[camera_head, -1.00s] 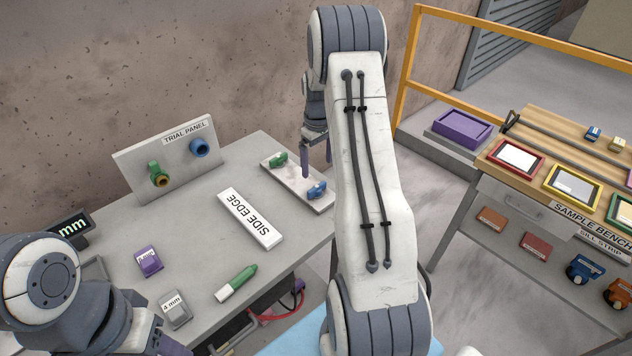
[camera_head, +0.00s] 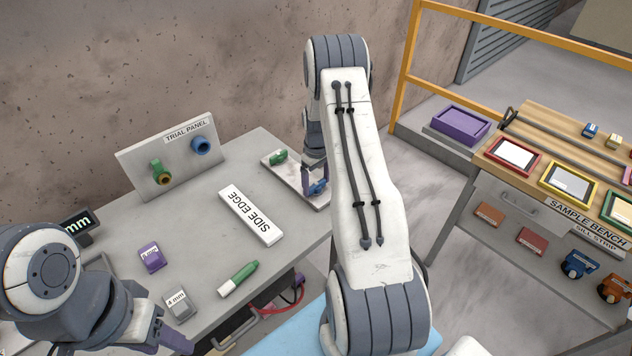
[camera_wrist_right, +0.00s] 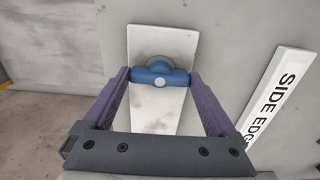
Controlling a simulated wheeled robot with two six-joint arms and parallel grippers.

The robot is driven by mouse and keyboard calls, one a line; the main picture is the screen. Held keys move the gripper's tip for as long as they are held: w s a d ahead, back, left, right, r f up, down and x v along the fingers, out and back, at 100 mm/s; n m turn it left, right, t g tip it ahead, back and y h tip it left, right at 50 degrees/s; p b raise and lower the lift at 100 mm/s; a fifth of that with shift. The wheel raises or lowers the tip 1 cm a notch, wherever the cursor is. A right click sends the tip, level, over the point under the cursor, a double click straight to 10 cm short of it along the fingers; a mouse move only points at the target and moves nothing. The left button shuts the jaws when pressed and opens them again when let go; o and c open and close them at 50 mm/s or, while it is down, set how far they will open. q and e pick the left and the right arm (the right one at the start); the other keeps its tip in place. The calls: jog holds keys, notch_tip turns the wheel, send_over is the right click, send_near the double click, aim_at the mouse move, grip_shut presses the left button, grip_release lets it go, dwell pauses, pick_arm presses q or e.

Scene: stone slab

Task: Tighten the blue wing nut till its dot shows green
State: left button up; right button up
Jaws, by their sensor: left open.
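The blue wing nut (camera_wrist_right: 161,76) sits on a round grey washer on the pale plate (camera_wrist_right: 150,119) in the right wrist view. A pale dot shows on its near face; no green shows on it. My right gripper (camera_wrist_right: 161,78) has one finger against each end of its wings and appears shut on it. In the head view the blue wing nut (camera_head: 318,187) lies between the purple fingers of my right gripper (camera_head: 315,183). A green wing nut (camera_head: 279,157) sits at the plate's far end. My left gripper (camera_head: 170,335) is open at the lower left, partly cut off, apart from the nuts.
A SIDE EDGE block (camera_head: 251,215) lies beside the plate. The trial panel (camera_head: 181,175) stands behind it with a green and a blue fitting. A green marker (camera_head: 238,278), a purple block (camera_head: 151,257) and a 4 mm block (camera_head: 179,305) lie nearer.

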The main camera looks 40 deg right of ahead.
jog(key=shift+a, duration=0.15)
jog(key=shift+c, duration=1)
jog(key=shift+m, duration=0.4)
jog(key=m+b, duration=0.1)
jog(key=m, duration=0.2)
jog(key=shift+b, duration=0.3)
jog(key=shift+m+b, duration=0.55)
jog(key=shift+m, duration=1.75)
jog(key=shift+r, duration=0.1)
jog(key=o, duration=1)
